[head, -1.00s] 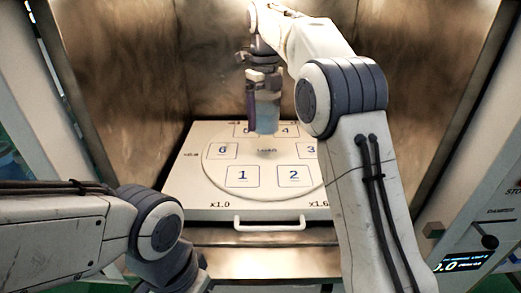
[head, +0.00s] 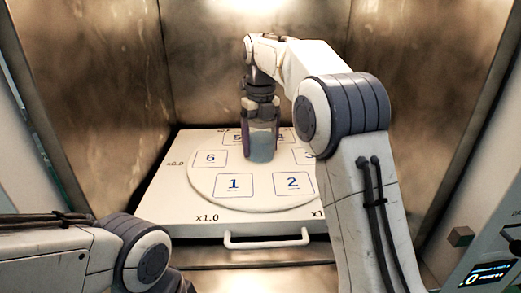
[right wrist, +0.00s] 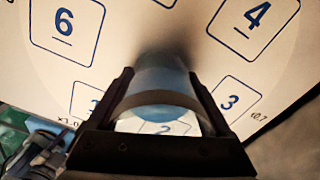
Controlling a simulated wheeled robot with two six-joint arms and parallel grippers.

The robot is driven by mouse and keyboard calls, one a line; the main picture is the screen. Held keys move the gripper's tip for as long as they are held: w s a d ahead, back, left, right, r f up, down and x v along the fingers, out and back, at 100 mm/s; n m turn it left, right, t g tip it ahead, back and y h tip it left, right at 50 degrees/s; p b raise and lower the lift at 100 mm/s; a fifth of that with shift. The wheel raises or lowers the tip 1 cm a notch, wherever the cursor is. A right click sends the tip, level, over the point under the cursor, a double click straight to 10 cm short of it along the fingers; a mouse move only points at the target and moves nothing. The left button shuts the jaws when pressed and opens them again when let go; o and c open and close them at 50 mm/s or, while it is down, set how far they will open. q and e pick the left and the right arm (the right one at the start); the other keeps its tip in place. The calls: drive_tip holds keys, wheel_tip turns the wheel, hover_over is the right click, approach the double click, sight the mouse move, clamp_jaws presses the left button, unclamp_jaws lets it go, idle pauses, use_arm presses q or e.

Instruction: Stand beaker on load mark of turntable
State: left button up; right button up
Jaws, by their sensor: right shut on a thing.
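The beaker (head: 262,151) is a clear cylinder with bluish contents. My right gripper (head: 261,137) is shut around it from above, near the middle of the turntable. The turntable (head: 263,195) is a pale round plate with numbered squares. The beaker and gripper hide its centre, so the load mark does not show. In the right wrist view the beaker (right wrist: 163,85) sits between the two dark fingers (right wrist: 161,76), with a dark shadow on the plate beyond it. I cannot tell whether its base touches the plate. My left gripper is out of view; only its arm shows at lower left.
The turntable lies on a white tray (head: 180,200) with a front handle (head: 266,241). Brownish metal walls (head: 240,85) close the chamber at the back and sides. A panel with a small lit display (head: 487,275) is at lower right.

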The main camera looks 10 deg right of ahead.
drive_tip(key=shift+r, duration=0.1)
drive_tip(key=shift+f, duration=0.2)
drive_tip(key=o, duration=1.5)
wheel_tip(320, 180, up, 8)
drive_tip(key=p, duration=0.4)
drive_tip(key=shift+f, duration=0.15)
